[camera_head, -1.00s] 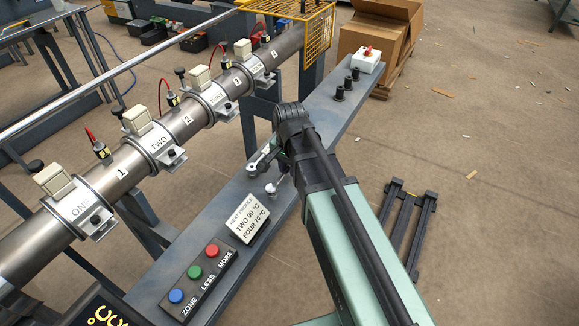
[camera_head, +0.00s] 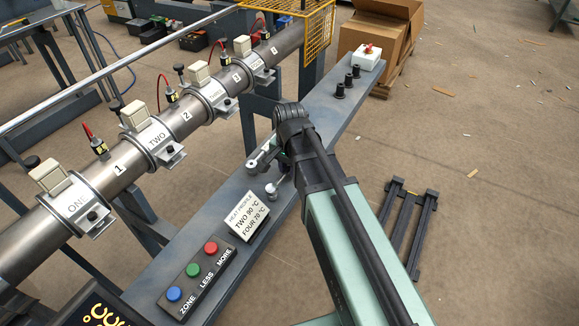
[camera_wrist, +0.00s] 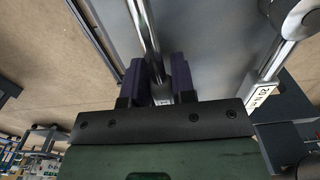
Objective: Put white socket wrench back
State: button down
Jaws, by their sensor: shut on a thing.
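My gripper shows in the wrist view with two dark purple fingers (camera_wrist: 157,80). They are shut on a shiny metal shaft, which I take to be the socket wrench (camera_wrist: 148,35). The shaft runs up and out of the top of the picture between the fingers. A small whitish piece shows at its near end, between the finger bases. In the head view my gripper is low over the grey bench (camera_head: 215,200), mostly hidden by my own wrist.
Several black round pieces (camera_head: 348,80) stand on the bench's far end before a white box (camera_head: 368,57) with a red knob. A heat profile card (camera_head: 249,214) and a button panel (camera_head: 197,280) lie nearer. The steel barrel (camera_head: 150,150) runs along the left.

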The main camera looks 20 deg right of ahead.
jog(key=shift+f+b, duration=0.3)
jog(key=shift+f, duration=0.1)
jog(key=c, duration=0.9)
grip_release()
jog(key=shift+o, duration=0.2)
notch_tip(320, 180, up, 11)
jog(key=p, duration=1.1)
jog(key=shift+r, duration=0.15)
jog(key=shift+f, duration=0.2)
